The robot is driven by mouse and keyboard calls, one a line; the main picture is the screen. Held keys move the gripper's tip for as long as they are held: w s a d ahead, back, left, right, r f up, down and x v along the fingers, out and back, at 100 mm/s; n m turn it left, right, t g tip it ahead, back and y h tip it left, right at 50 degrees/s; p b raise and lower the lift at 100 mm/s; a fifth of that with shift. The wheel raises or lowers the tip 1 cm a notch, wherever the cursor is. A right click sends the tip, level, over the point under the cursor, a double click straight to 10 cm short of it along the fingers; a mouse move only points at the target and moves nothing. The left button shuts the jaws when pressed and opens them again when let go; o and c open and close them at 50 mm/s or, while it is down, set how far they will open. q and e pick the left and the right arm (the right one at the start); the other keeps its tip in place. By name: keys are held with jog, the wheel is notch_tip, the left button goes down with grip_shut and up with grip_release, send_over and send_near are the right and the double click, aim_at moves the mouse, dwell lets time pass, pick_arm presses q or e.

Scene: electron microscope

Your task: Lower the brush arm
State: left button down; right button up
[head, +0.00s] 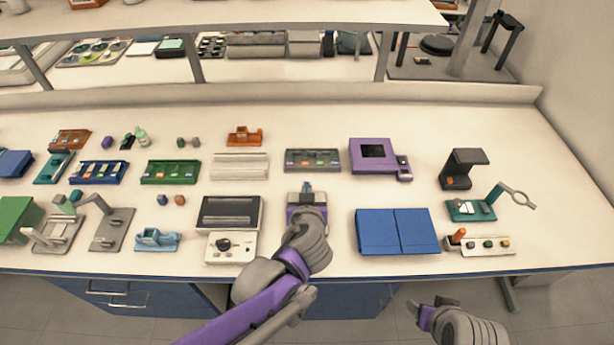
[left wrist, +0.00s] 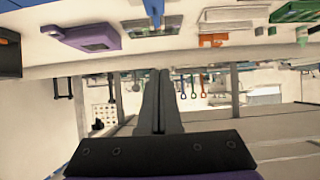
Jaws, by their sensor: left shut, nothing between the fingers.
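A small blue upright piece (head: 307,186) stands at the tips of my left gripper (head: 307,194), near the middle of the bench. I take it for the brush arm, but most of its mount is hidden behind the gripper. In the left wrist view the left gripper (left wrist: 160,72) has its two dark fingers shut together with nothing between them. The blue piece (left wrist: 153,10) shows at or just beyond their tips; I cannot tell whether they touch. My right gripper (head: 428,309) is low in the head view, in front of the bench edge, and its jaws are unclear.
A blue two-panel case (head: 397,231) lies right of the left gripper. A black tray (head: 230,212) and a white control box (head: 231,247) are to its left. Behind it are a slide tray (head: 312,160) and a purple device (head: 374,156). A shelf stands at the back.

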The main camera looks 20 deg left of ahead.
pick_arm(q)
jog(key=shift+s+d+f, duration=0.2)
jog(key=shift+s, duration=0.4)
jog(key=shift+s+d+f, duration=0.2)
jog(key=shift+s, duration=0.35)
